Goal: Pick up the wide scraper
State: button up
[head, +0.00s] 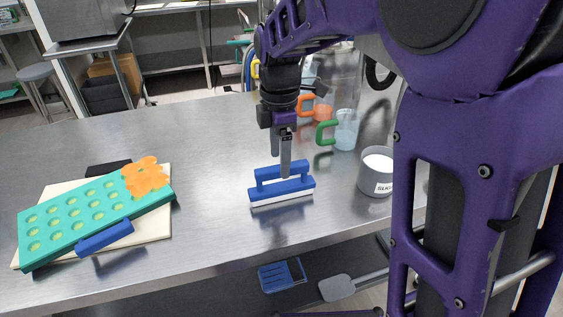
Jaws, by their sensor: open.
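The wide scraper (267,189) is blue with a bar handle and a pale lower edge. It stands on the steel table in the head view, right of the middle. My gripper (286,171) points down directly over the scraper, with its fingers at the handle's height. The jaws are open.
A teal mold (95,215) with an orange piece (146,177) lies on a cream board (160,228) at left. A grey cup (375,178) and handled jugs (346,130) stand close at right. The steel table (200,150) is clear between.

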aim_at(282, 182)
jog(key=shift+w+f, duration=0.1)
jog(key=shift+f, duration=0.6)
jog(key=f, duration=0.1)
jog(key=f+b, duration=0.1)
jog(key=f, duration=0.3)
jog(key=shift+d, duration=0.25)
grip_shut()
